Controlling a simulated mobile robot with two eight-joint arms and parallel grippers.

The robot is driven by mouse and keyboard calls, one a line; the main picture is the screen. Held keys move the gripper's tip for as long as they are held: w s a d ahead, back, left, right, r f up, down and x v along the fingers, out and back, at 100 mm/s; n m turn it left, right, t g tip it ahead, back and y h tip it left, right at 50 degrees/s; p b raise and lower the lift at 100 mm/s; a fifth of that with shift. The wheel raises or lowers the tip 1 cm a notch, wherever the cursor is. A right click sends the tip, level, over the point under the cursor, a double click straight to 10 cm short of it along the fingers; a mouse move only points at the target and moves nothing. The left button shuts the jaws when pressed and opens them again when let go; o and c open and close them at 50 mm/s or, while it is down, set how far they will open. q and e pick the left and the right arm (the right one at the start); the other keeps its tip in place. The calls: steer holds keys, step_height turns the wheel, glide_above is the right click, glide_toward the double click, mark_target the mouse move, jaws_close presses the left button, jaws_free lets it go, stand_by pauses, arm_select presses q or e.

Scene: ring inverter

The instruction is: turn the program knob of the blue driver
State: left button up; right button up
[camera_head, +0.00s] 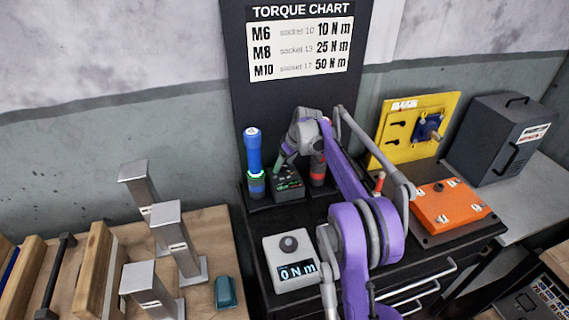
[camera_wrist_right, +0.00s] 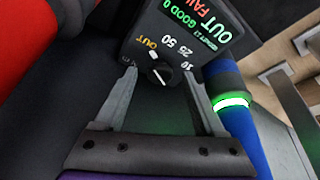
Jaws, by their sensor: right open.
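The blue driver (camera_head: 253,152) stands upright on the dark bench, with a lit green ring; it is at the right of the wrist view (camera_wrist_right: 228,92). Next to it is a dark controller box (camera_head: 288,188), with a lit screen reading OUT, FAIL and GOOD 0 in the wrist view (camera_wrist_right: 195,22). Its small dark knob (camera_wrist_right: 160,74) has a white pointer line and marks OUT, 10, 25 and 50; I cannot tell which mark it points at. My right gripper (camera_wrist_right: 161,80) is open, one finger on either side of the knob, contact unclear. My left gripper is out of view.
A red driver (camera_head: 317,168) stands just right of the box. A white box reading 0 N m (camera_head: 289,262) is in front. An orange plate (camera_head: 448,205), yellow panel (camera_head: 441,103) and dark case (camera_head: 497,135) are at right. Metal posts (camera_head: 176,240) stand at left.

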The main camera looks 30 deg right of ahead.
steer(key=shift+c, duration=0.2)
jaws_close()
steer(key=shift+m, duration=0.3)
steer(key=m, duration=0.1)
steer(key=m+h, duration=0.1)
steer(key=m, duration=0.1)
steer(key=shift+a+m+h, duration=0.25)
steer(key=shift+m+h, duration=0.05)
steer(key=shift+m, duration=0.1)
steer(key=shift+a+m+h, duration=0.1)
steer(key=shift+m+h, duration=0.5)
steer(key=shift+m, duration=1.3)
steer(key=shift+o, duration=0.2)
jaws_free()
